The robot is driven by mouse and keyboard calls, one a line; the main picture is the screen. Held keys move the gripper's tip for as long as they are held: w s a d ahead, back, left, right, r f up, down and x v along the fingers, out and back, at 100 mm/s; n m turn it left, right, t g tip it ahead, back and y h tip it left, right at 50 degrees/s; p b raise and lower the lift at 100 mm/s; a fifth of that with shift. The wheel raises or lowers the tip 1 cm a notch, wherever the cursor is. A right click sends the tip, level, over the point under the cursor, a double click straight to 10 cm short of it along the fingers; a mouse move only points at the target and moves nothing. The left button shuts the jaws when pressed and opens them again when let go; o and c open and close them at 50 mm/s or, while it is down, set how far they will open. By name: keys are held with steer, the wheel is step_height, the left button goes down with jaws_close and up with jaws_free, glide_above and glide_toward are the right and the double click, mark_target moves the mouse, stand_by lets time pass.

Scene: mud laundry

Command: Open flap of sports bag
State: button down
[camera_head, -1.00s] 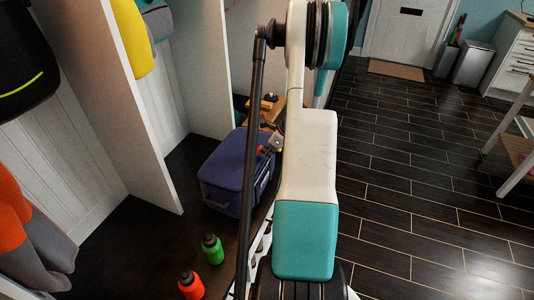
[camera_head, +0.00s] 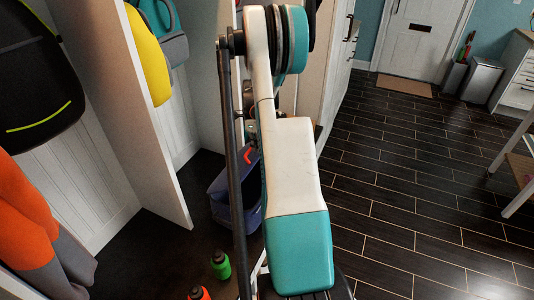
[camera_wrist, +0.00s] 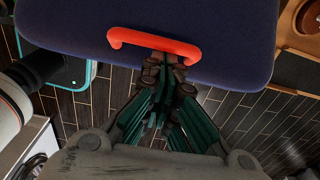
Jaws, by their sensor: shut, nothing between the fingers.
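The navy sports bag (camera_head: 220,210) sits on the dark bench left of my arm, partly hidden behind it. Its flap appears raised, with the dark interior showing; the red handle (camera_head: 248,156) is just left of my arm. In the wrist view the navy flap (camera_wrist: 210,25) fills the top, with the red handle (camera_wrist: 125,38) across its lower edge. My gripper (camera_wrist: 164,68) is shut and empty, its fingertips at the middle of the handle; I cannot tell whether they touch it. My arm hides most of the gripper in the head view.
A green bottle (camera_head: 220,264) and an orange-red bottle (camera_head: 198,293) stand in front of the bag. A white partition (camera_head: 150,130) rises left of it. Hanging bags and clothes line the left side. The dark floor (camera_head: 420,190) at right is open.

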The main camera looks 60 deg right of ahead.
steer(key=w+a+r+p, duration=0.1)
steer(key=w+r, duration=0.1)
steer(key=w, duration=0.7)
steer(key=w+a+r+p, duration=0.1)
steer(key=w+r, duration=0.2)
steer(key=w, duration=0.7)
steer(key=shift+w+r+p, duration=0.25)
steer(key=shift+w+p, duration=0.05)
steer(key=shift+p, duration=0.05)
step_height(320, 180, up, 13)
steer(key=shift+d, duration=0.2)
steer(key=shift+a+r, duration=0.1)
